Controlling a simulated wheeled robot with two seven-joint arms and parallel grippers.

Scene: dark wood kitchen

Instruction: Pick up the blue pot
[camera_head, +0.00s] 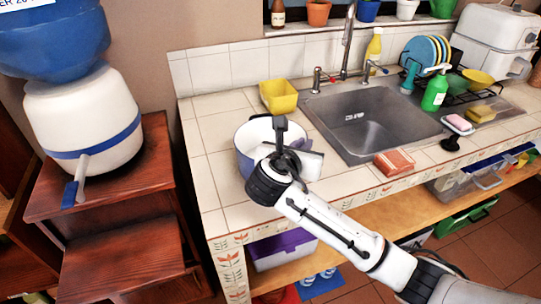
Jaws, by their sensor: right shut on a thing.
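The blue pot (243,139) stands on the tiled counter, left of the sink, with a pale inside and a bluish outer wall. My right gripper (281,128) is at the pot's right side, shut on it. My wrist and gripper hide the pot's right and front parts, so the exact grip point does not show clearly. My left gripper is not in view.
A yellow square bowl (279,96) stands just behind the pot. The steel sink (372,120) with its faucet (347,45) lies to the right. An orange-brown block (394,162) sits at the counter's front. Bare counter (212,135) lies left of the pot.

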